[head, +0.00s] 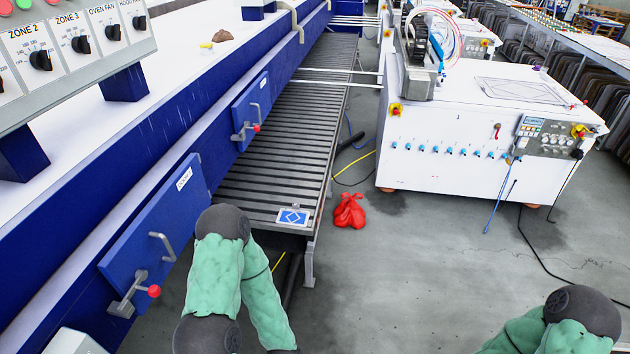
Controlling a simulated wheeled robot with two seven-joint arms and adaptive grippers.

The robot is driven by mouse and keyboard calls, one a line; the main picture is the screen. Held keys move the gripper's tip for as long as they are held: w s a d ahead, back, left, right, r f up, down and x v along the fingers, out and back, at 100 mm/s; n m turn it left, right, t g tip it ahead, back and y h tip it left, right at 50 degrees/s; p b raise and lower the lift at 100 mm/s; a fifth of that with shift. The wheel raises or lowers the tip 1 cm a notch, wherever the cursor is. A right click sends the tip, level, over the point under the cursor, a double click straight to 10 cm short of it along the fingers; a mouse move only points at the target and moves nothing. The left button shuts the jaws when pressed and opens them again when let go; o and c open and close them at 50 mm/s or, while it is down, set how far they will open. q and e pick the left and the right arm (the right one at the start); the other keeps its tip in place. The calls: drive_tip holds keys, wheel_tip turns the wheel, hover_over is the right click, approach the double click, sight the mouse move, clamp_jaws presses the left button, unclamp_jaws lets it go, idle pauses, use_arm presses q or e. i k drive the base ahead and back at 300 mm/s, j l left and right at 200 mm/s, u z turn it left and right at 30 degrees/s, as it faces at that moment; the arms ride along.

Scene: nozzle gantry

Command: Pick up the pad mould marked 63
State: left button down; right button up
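I cannot make out a pad mould marked 63 in the head view. Racks of upright dark slabs (578,68) stand at the far right; no number on them can be read from here. My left arm, in a green sleeve with dark joints, comes up at the bottom left, in front of the slatted conveyor. My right arm shows at the bottom right corner. Neither gripper is in view.
A blue machine with handled doors (160,235) runs along the left beside the slatted conveyor (290,130). A blue-and-white sign (292,216) is at its near end. A red bag (349,211) lies on the floor. A white cabinet (460,145) stands right; cables cross the floor.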

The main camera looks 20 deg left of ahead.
sight(294, 218)
drive_tip(key=i+l+u, duration=0.1)
drive_tip(key=i+u, duration=0.3)
drive_tip(key=i+l+u, duration=0.35)
drive_tip(key=i, duration=0.2)
drive_tip(key=i+l+u, duration=0.25)
drive_tip(key=i+u, duration=0.15)
drive_tip(key=i+l+u, duration=0.25)
drive_tip(key=u, duration=0.15)
drive_tip(key=i+l+u, duration=0.15)
drive_tip(key=l+u, duration=0.25)
drive_tip(key=i+l+u, duration=0.15)
drive_tip(key=l+u, duration=0.25)
drive_tip(key=i+l+u, duration=0.1)
drive_tip(key=l+u, duration=0.65)
